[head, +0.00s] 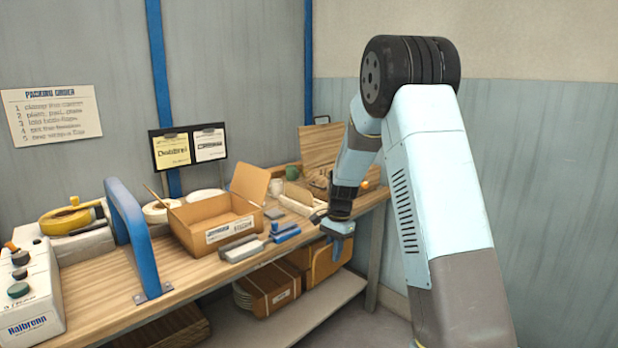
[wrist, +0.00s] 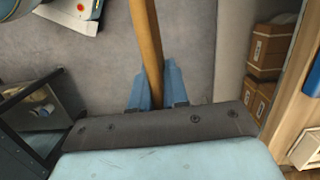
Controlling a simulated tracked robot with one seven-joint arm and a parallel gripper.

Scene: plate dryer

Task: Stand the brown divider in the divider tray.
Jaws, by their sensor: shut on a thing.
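The brown divider (wrist: 146,40) is between the two blue fingers of my gripper (wrist: 153,92), seen nearly edge-on in the wrist view. In the head view my gripper (head: 338,238) points down just off the front edge of the bench, and the divider (head: 325,265) hangs below it as an orange-brown panel with rounded corners. My gripper is shut on it. I cannot tell for sure which thing is the divider tray; a long cream piece (head: 299,199) on the bench, partly behind my arm, may be it.
The wooden bench (head: 110,290) holds an open cardboard box (head: 195,238), grey and blue blocks (head: 242,249) near its front edge, and a blue arch (head: 130,235). Cartons (head: 268,290) stand on the lower shelf (head: 325,305). In the wrist view, open floor (wrist: 205,50) lies below my gripper.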

